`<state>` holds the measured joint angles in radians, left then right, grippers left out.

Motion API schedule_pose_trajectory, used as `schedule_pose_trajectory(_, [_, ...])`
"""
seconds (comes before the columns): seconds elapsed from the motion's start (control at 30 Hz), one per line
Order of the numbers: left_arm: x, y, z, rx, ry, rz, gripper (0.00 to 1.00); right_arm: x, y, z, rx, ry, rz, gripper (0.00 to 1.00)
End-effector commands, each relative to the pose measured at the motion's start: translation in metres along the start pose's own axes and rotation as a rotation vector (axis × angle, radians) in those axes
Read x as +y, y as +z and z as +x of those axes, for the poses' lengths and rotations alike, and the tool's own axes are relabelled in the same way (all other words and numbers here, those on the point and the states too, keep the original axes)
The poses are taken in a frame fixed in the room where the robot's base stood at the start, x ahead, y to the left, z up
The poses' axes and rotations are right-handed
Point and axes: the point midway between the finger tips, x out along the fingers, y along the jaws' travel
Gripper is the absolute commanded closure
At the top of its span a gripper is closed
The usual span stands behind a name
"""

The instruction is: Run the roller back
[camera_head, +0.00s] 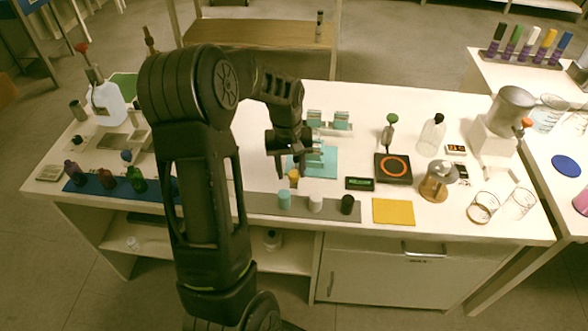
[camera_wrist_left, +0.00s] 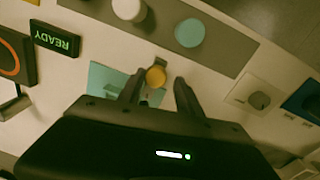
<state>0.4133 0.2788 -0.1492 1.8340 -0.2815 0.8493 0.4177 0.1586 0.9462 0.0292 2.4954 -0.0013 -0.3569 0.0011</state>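My left gripper (camera_head: 291,170) reaches down over the middle of the table, at the left edge of a teal mat (camera_head: 328,172). A small yellow-capped piece (camera_head: 293,176) is between or just beyond its fingertips; the cap also shows in the left wrist view (camera_wrist_left: 155,76). There the fingers of the left gripper (camera_wrist_left: 160,84) stand apart, with a visible gap between the cap and the right finger. Contact with the left finger is unclear. No thing is plainly recognisable as a roller. My right gripper is not in view.
A grey strip (camera_head: 262,205) in front holds teal (camera_head: 284,201), white (camera_head: 315,203) and black (camera_head: 347,204) pieces. A READY display (camera_head: 359,183), a black plate with an orange ring (camera_head: 393,168) and a yellow mat (camera_head: 394,212) lie to the right. A blue strip (camera_head: 80,185) holds bottles at left.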

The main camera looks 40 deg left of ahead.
Motion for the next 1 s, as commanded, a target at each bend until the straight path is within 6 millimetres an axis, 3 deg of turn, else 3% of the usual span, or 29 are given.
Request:
schedule_pose_trajectory(0.1, [0.001,0.0,0.0,-0.001,0.001,0.0,0.5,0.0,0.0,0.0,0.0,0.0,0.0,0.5])
schedule_pose_trajectory(0.47, [0.002,0.001,-0.006,-0.001,0.002,0.002,0.5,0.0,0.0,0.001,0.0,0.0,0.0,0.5])
schedule_pose_trajectory(0.83, [0.002,0.0,-0.061,0.002,0.003,0.001,0.5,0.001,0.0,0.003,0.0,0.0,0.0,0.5])
schedule_pose_trajectory(1.0, [0.001,0.0,-0.076,-0.001,0.001,0.0,0.5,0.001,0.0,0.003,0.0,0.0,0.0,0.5])
